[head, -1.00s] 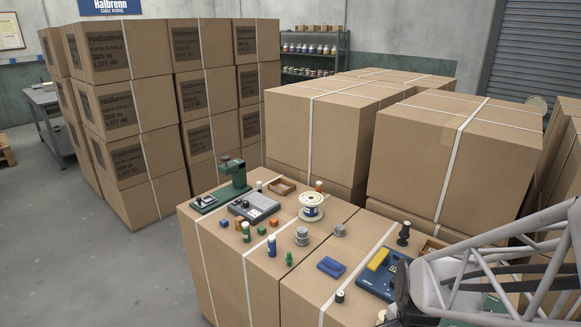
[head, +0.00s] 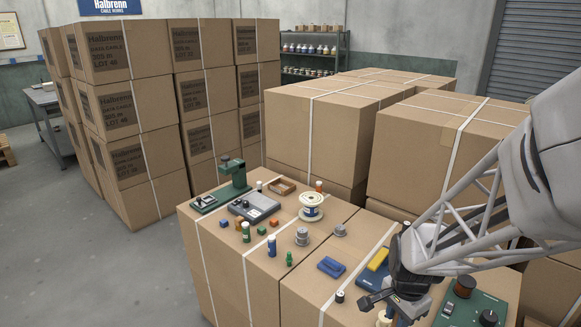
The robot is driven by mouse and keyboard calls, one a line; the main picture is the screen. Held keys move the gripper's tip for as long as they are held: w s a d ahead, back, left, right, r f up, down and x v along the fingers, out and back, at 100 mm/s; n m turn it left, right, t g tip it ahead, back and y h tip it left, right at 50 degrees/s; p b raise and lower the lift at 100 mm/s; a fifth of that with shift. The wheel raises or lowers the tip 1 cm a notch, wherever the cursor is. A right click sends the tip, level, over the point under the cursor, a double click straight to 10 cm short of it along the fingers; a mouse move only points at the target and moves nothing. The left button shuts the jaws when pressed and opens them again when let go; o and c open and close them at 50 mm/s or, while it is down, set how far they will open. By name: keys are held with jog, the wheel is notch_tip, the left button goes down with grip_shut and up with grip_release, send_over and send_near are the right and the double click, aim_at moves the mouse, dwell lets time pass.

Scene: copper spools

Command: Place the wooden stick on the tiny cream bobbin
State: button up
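My gripper (head: 385,308) is dark and hangs low over the near right part of the carton top, at the end of my grey lattice arm. It is small and dark here, so whether its fingers are apart does not show. A small pale cream piece (head: 383,319) shows right by the gripper at the bottom edge; I cannot tell whether it is the tiny cream bobbin or the wooden stick. A larger cream spool (head: 312,201) with a blue band stands upright toward the back of the carton. No wooden stick can be made out for certain.
A blue block (head: 331,266), a small black spool (head: 339,297) and a blue-and-yellow device (head: 378,262) are left of or behind my gripper. Grey spools (head: 302,237), bottles and cubes stand farther left.

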jog(key=w+d, duration=0.2)
jog(key=w, duration=0.6)
jog(key=shift+f, duration=0.4)
jog(key=shift+w, duration=0.1)
jog(key=shift+f, duration=1.75)
jog(key=shift+f, duration=0.1)
jog(key=o, duration=0.9)
